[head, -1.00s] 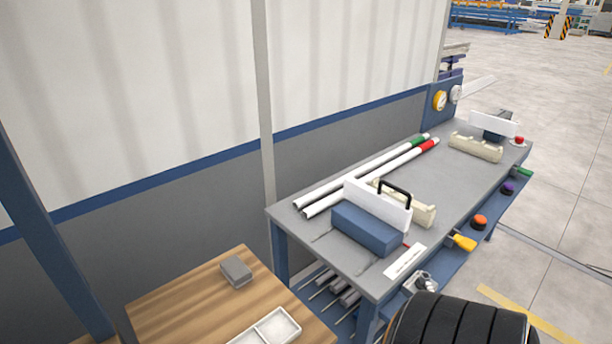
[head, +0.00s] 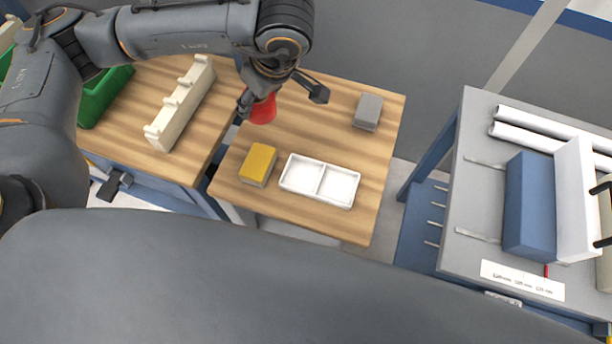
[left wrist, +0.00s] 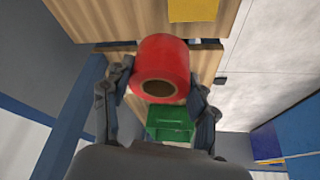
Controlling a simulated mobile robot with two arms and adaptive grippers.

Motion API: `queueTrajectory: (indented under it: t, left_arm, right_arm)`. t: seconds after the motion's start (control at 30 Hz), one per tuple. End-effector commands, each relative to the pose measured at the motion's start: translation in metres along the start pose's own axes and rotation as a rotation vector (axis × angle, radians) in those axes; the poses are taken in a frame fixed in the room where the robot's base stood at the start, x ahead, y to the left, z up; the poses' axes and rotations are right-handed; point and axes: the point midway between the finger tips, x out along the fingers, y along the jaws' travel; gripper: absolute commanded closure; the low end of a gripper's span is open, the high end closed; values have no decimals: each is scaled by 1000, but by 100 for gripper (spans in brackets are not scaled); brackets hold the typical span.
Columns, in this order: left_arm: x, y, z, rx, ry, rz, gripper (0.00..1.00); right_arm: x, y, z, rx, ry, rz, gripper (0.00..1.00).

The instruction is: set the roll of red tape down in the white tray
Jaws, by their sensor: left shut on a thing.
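The roll of red tape (head: 262,111) is held in my left gripper (head: 275,102), above the far left part of the wooden table. In the left wrist view the red tape (left wrist: 165,58) sits between the two fingers of my left gripper (left wrist: 162,80), its open core facing the camera. The white tray (head: 301,174) lies on the wooden table, nearer and to the right of the tape. It has two compartments, both looking empty. The tape is apart from the tray. My right gripper is not in view.
A yellow-topped block (head: 258,165) lies close to the tray's left side. A grey block (head: 368,112) lies at the back right of the wooden table (head: 330,130). A cream rack (head: 182,103) and a green bin (head: 106,96) stand at the left. A grey workbench (head: 480,185) is at the right.

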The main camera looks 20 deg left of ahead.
Motion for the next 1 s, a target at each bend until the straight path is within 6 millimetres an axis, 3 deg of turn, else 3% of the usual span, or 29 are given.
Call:
queueTrajectory:
  t: [0.2, 0.6, 1.0]
  left_arm:
    - [14, -22, 8, -498, 1, -205, 77]
    - [31, -72, 26, -1553, -11, -659, 77]
    - [30, -102, 34, -2240, -11, -930, 77]
  right_arm:
    - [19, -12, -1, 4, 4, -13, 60]
    - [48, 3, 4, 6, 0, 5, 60]
    - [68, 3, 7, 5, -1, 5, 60]
